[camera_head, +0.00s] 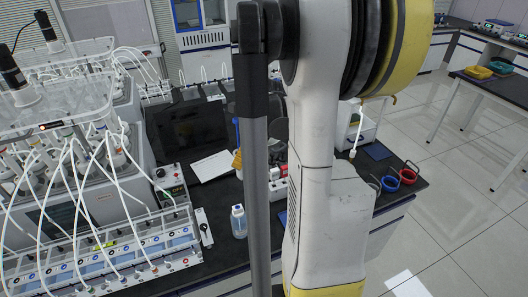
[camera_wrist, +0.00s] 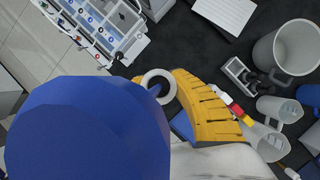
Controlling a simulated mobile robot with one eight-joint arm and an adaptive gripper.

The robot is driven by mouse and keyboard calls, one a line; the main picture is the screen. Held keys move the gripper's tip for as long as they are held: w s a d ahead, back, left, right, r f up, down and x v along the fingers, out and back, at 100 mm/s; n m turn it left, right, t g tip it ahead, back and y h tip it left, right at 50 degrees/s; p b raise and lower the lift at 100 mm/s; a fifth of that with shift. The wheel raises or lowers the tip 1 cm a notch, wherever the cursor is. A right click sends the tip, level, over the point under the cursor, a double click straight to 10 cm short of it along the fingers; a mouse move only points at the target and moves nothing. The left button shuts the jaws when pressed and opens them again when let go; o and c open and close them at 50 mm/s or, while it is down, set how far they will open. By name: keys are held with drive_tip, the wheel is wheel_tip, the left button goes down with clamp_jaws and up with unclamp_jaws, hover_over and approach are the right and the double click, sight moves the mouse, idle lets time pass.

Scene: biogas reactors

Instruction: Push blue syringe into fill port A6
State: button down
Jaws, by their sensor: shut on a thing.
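In the wrist view the blue syringe (camera_wrist: 85,130) fills the lower left, its broad blue end close to the camera. A pale grey ring (camera_wrist: 147,78) and a short blue shaft show beyond it. My gripper (camera_wrist: 185,95), with yellow ribbed fingers, is shut on the syringe, though the grip itself is partly hidden. In the head view my arm and column hide most of the gripper. The reactor bank (camera_head: 110,262) has a row of ports along its front at the lower left; it also shows in the wrist view (camera_wrist: 95,25), apart from the syringe. I cannot read which port is A6.
White tubes arch over the bank. A white bottle (camera_head: 239,222) and a dark monitor (camera_head: 187,128) stand on the black bench. In the wrist view a grey beaker (camera_wrist: 287,47) and smaller vessels (camera_wrist: 279,110) stand at the right. Floor is open at the right.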

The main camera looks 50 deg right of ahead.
drive_tip(key=w+a+f+n+b, duration=0.1)
drive_tip(key=w+a+f, duration=0.2)
drive_tip(key=a, duration=0.4)
drive_tip(key=w+a+f+n+g+y+b, duration=0.1)
drive_tip(key=w+a+f+n, duration=0.15)
drive_tip(key=a, duration=0.35)
drive_tip(key=w+a+f+n+b, duration=0.1)
drive_tip(key=w+a+f, duration=0.25)
drive_tip(key=a, duration=0.35)
drive_tip(key=shift+w+f+b, duration=0.2)
drive_tip(key=shift+f+b, duration=1.25)
drive_tip(key=shift+f, duration=0.55)
drive_tip(key=shift+f+b, duration=1)
drive_tip(key=shift+b, duration=0.2)
drive_tip(key=c, duration=1.1)
unclamp_jaws()
drive_tip(key=shift+c, duration=0.2)
drive_tip(key=v, duration=1.2)
drive_tip(key=shift+d, duration=0.15)
